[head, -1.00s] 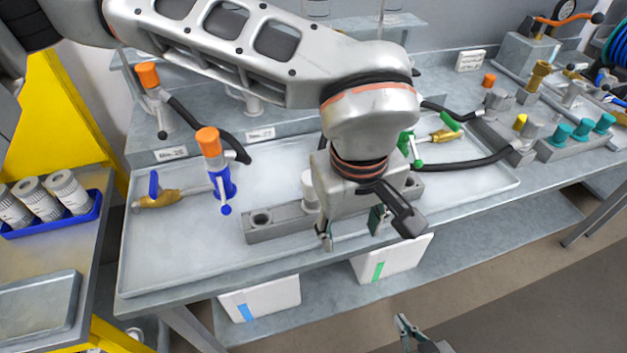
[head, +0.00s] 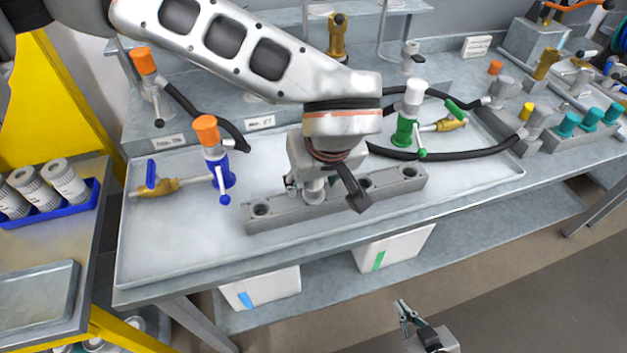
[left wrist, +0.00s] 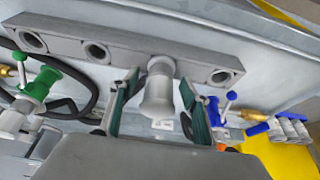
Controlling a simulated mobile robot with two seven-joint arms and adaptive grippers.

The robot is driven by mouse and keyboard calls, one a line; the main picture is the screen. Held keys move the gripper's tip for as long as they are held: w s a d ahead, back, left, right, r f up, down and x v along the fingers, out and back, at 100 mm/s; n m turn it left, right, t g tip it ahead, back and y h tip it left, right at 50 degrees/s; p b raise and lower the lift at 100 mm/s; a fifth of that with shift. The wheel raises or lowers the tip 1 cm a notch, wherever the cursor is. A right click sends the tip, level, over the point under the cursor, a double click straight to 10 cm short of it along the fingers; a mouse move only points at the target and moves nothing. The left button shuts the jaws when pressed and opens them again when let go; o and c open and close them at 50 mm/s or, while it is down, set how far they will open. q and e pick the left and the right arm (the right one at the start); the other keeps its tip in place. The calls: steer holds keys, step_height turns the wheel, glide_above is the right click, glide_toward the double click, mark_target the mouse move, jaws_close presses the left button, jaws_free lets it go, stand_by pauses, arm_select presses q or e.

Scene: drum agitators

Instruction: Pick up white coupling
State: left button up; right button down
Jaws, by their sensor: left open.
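A white coupling (head: 314,190) stands upright in the grey block with round holes (head: 405,184), on the tray. In the left wrist view the coupling (left wrist: 157,92) stands between my two fingers, with a visible gap to each. My left gripper (head: 308,184) is open, low over the block and around the coupling; its body hides the coupling's top in the head view. Another white cap (head: 415,92) sits on top of the green valve body (head: 404,130). My right gripper (head: 403,312) is at the bottom edge; its opening is unclear.
A blue valve body with an orange cap (head: 206,132) stands left of the block, and black hoses (head: 440,155) run to its right. Several pale canisters (head: 66,182) stand in a blue tray on the left. White bins (head: 262,288) are below the table.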

arm_select(q)
steer(key=shift+w+f, duration=0.1)
steer(key=shift+f, duration=0.05)
jaws_close()
step_height(320, 180, up, 20)
steer(key=p, duration=0.1)
steer(key=shift+p, duration=0.3)
stand_by(0.4)
